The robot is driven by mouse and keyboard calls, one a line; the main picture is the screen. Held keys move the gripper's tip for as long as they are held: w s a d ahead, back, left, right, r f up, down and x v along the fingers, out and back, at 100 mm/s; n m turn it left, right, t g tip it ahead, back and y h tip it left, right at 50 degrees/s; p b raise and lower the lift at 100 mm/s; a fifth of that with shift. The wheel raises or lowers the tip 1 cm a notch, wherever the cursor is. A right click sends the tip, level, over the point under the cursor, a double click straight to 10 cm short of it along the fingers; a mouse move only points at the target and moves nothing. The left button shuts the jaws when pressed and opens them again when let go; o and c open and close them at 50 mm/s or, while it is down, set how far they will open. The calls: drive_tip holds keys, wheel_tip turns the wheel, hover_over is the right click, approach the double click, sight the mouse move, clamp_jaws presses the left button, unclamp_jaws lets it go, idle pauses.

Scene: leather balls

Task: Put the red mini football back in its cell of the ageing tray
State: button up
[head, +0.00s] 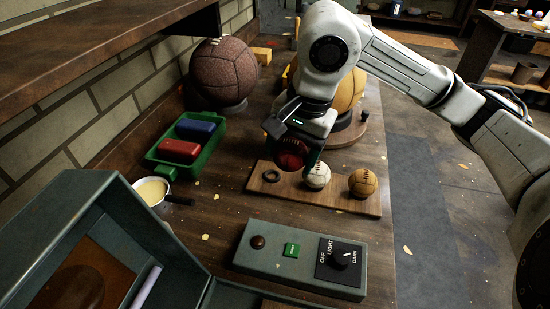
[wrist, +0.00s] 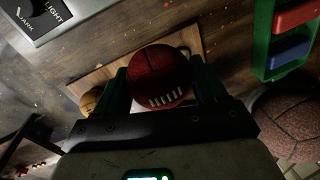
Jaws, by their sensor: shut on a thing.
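The red mini football (head: 290,161) is between the fingers of my gripper (head: 293,152). In the wrist view the ball (wrist: 160,72), dark red with pale lacing, sits between the two green fingers (wrist: 163,88). It appears held above the wooden ageing tray (head: 318,199); the exact gap is hard to tell. On the tray, a dark ring (head: 271,176) lies empty at the left. A white ball (head: 316,175) sits in the middle, close to the red ball in the picture, and a tan ball (head: 362,183) at the right.
A grey control box (head: 300,262) with a knob stands in front of the tray. A green tray (head: 160,155) with red and blue blocks and a small pan (head: 152,193) are to the left. Large brown (head: 223,72) and yellow (head: 347,92) balls stand behind. An open grey case is at front left.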

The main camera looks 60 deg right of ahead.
drive_tip(key=w+d+f, duration=0.1)
drive_tip(key=w+f, duration=0.1)
drive_tip(key=w+d+f+p, duration=0.1)
drive_tip(key=w+d+f, duration=0.1)
drive_tip(key=f, duration=0.1)
drive_tip(key=w+d+f, duration=0.1)
drive_tip(key=w+f, duration=0.1)
drive_tip(key=w, duration=0.1)
drive_tip(key=shift+w+d+f, duration=0.1)
drive_tip(key=shift+d+f, duration=0.05)
drive_tip(key=shift+d, duration=0.05)
wheel_tip(320, 180, down, 3)
drive_tip(key=shift+w+f+p, duration=0.1)
drive_tip(key=shift+f+p, duration=0.05)
drive_tip(key=shift+p, duration=0.4)
drive_tip(key=shift+d, duration=0.1)
drive_tip(key=shift+f+b, duration=0.4)
drive_tip(key=shift+b, duration=0.15)
drive_tip(key=o, duration=1.2)
drive_tip(key=shift+r, duration=0.1)
drive_tip(key=shift+r, duration=0.1)
